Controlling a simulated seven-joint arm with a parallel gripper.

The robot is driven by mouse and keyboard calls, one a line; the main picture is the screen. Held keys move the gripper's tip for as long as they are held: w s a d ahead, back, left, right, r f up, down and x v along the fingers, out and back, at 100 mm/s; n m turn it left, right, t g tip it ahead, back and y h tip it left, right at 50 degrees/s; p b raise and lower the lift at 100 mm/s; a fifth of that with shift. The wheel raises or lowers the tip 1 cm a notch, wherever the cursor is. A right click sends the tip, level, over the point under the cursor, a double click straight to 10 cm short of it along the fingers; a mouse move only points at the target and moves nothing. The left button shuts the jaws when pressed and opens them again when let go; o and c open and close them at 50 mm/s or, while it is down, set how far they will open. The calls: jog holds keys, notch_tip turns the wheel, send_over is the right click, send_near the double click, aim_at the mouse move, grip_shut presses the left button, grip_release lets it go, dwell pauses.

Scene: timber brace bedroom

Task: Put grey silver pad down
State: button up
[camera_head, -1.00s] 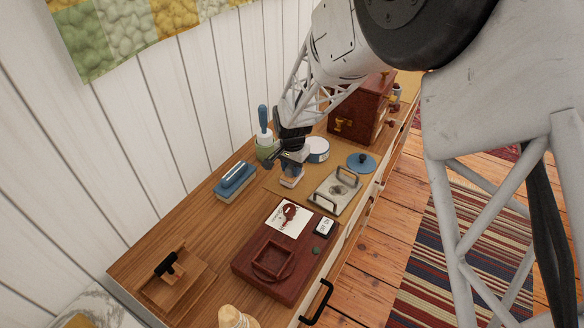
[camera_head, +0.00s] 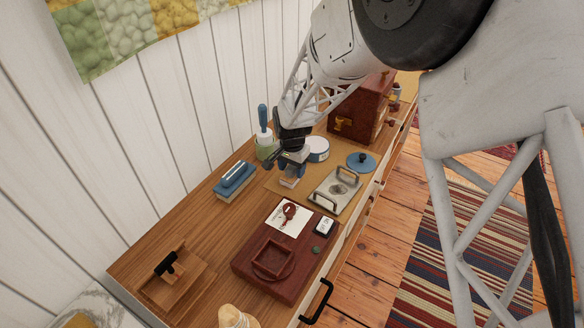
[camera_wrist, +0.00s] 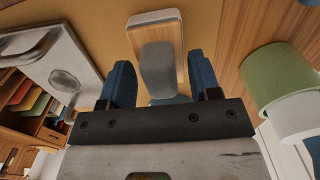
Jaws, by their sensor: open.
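The grey silver pad appears to be the small wood-and-grey block (camera_head: 289,183) on the tan mat. In the wrist view it shows as a wooden base (camera_wrist: 165,40) with a silvery edge and a rounded grey upper part. My gripper (camera_head: 291,163) is over it. In the wrist view my gripper's blue fingers (camera_wrist: 159,66) stand apart on either side of the grey part, with visible gaps. The block looks set down flat on the mat, though its near end is partly hidden by the gripper.
A metal plate with two handles (camera_head: 324,192) lies close right, with a blue lid (camera_head: 361,162) beyond. A blue-topped block (camera_head: 235,180) is left. A green pot (camera_head: 266,150) and a white tin (camera_head: 318,150) stand close behind. A dark red box (camera_head: 359,112) stands farther back.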

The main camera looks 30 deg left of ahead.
notch_tip(320, 180, up, 12)
jog(key=shift+r, duration=0.15)
dwell(0.6)
dwell(0.8)
jog(key=s+d+r, duration=0.1)
jog(key=d+r, duration=0.4)
jog(key=d, duration=0.6)
jog(key=s+d+r+t, duration=0.1)
jog(key=d+r, duration=0.4)
jog(key=d, duration=0.6)
jog(key=s+d+r, duration=0.1)
jog(key=d+r, duration=0.4)
jog(key=d, duration=0.6)
jog(key=s+d+t, duration=0.1)
jog(key=s+d, duration=2)
jog(key=d, duration=0.1)
jog(key=shift+d+r+t, duration=0.3)
jog(key=shift+d, duration=0.1)
